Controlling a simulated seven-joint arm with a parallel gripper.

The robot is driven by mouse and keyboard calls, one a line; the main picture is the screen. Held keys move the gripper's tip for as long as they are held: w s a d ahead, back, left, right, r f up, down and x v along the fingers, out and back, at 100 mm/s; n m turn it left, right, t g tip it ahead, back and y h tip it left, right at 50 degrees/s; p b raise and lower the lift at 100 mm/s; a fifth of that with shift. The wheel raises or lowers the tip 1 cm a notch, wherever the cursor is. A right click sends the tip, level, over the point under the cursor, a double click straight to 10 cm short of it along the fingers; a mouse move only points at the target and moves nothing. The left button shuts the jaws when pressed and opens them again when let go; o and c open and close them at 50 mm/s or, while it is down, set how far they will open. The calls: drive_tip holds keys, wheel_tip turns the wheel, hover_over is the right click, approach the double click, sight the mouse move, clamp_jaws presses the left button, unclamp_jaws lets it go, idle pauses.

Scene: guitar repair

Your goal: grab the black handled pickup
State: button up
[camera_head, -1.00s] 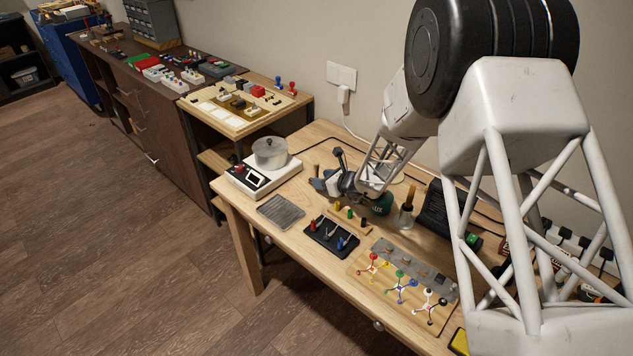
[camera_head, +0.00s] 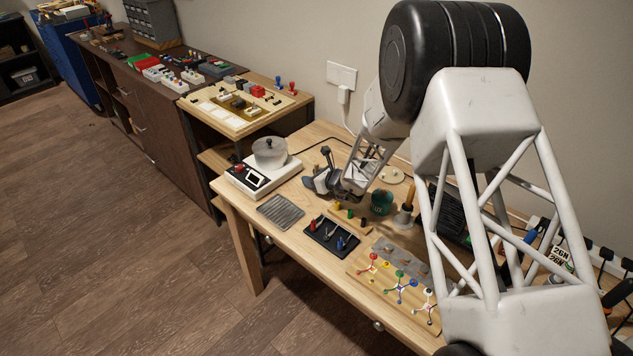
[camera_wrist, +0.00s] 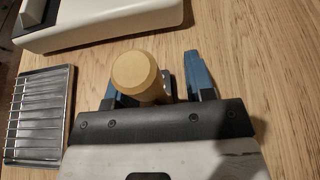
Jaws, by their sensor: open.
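My gripper (camera_head: 318,184) is low over the workbench, to the right of the white scale. In the wrist view its two blue-grey fingers (camera_wrist: 158,82) are apart. A round tan wooden knob (camera_wrist: 135,72) shows between them, nearer the left finger. Whether the fingers touch it is not clear, and what is below the knob is hidden. I cannot pick out the black handled pickup with certainty. Small dark pieces (camera_head: 238,103) lie on the pale board (camera_head: 215,121) on the side table, too small to identify and well left of my gripper.
The white scale (camera_head: 247,181) carries a clear-lidded pot (camera_head: 269,152). A ridged metal tray (camera_head: 281,212) and a black tray (camera_head: 331,238) with small tools lie in front. Bare wood shows around the trays.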

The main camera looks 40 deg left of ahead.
idle(0.5)
clamp_jaws()
wheel_tip(320, 180, up, 10)
idle(1.0)
idle(0.5)
